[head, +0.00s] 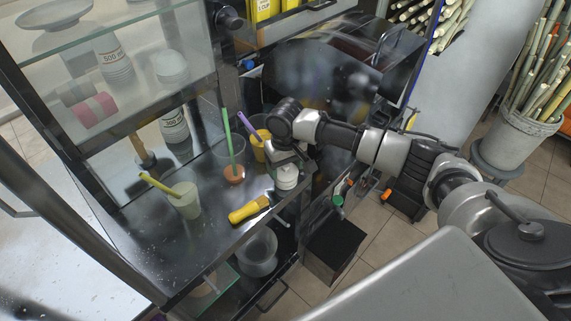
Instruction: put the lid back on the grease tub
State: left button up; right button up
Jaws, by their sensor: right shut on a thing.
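My right gripper (287,158) reaches in from the right over the front right of the dark counter. It is shut on a white round piece, which looks like the lid (287,170). The white grease tub (286,183) stands upright on the counter directly below the jaws. The lid is at the tub's top. The gripper hides part of it, and I cannot tell whether it sits flush or is slightly apart. My left gripper is not in view.
A yellow-handled tool (248,209) lies just left of the tub. A glass cabinet (130,75) rises at left. The counter's front left is clear.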

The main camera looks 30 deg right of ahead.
jog(key=shift+f+p, duration=0.1)
jog(key=shift+p, duration=0.85)
dwell(1.1)
dwell(0.4)
jog(key=o, duration=1)
jog(key=shift+c, duration=0.2)
notch_tip(320, 180, up, 5)
jog(key=p, duration=0.5)
jog(key=shift+f+p, duration=0.15)
jog(key=shift+p, duration=0.15)
jog(key=shift+r, duration=1.1)
